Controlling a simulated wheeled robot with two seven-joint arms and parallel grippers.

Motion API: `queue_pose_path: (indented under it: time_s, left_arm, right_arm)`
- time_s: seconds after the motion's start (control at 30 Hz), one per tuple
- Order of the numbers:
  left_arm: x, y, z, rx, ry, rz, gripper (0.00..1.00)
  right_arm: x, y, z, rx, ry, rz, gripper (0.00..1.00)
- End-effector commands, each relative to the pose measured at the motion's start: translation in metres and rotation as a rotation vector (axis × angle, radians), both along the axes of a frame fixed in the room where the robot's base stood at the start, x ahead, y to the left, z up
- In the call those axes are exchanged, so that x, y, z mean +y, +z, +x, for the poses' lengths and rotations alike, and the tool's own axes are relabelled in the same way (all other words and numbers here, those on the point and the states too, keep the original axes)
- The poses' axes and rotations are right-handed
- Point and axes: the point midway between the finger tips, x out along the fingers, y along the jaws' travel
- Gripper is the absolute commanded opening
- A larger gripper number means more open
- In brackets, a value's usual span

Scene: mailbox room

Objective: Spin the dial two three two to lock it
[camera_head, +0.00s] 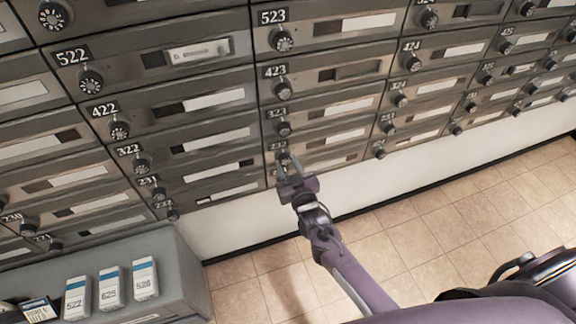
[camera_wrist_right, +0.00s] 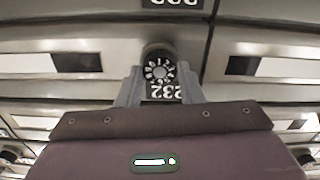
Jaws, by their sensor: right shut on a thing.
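The dial (camera_wrist_right: 160,70) of mailbox 232 is a small black round knob with white numerals, set on a grey metal door. Its label 232 (camera_wrist_right: 164,92) shows upside down in the right wrist view. My right gripper (camera_head: 284,163) reaches this dial in the head view, in the column under 523. In the right wrist view the gripper (camera_wrist_right: 160,76) has one finger on each side of the dial and is shut on it. The fingers partly hide the dial in the head view. The dial's exact setting is too small to read surely. My left gripper is not in view.
Several other mailboxes with dials, such as 422 (camera_head: 119,129) and 323 (camera_head: 283,128), surround this one. A grey cabinet (camera_head: 192,282) with several small numbered boxes (camera_head: 110,287) stands at lower left. The tiled floor (camera_head: 440,225) is clear at right.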

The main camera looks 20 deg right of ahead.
Motion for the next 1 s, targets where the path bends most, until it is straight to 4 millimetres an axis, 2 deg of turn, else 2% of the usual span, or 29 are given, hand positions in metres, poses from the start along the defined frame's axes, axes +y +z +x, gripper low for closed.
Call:
queue_pose_path:
  time_s: [0.13, 0.17, 0.33, 0.67, 1.0]
  left_arm:
    - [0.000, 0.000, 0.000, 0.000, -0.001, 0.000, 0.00]
    - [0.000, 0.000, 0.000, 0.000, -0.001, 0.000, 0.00]
    - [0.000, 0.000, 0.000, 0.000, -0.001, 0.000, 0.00]
    - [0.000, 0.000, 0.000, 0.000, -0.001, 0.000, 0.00]
    - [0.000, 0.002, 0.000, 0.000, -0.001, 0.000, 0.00]
  right_arm:
    - [0.000, -0.002, -0.001, 0.003, 0.000, -0.001, 0.11]
    - [0.000, -0.002, -0.001, 0.003, 0.000, -0.001, 0.35]
    - [0.000, -0.001, 0.000, 0.002, 0.000, -0.002, 0.56]
    - [0.000, -0.001, -0.005, 0.002, 0.001, -0.002, 0.56]
    - [-0.002, -0.001, -0.058, 0.003, 0.002, -0.002, 0.56]
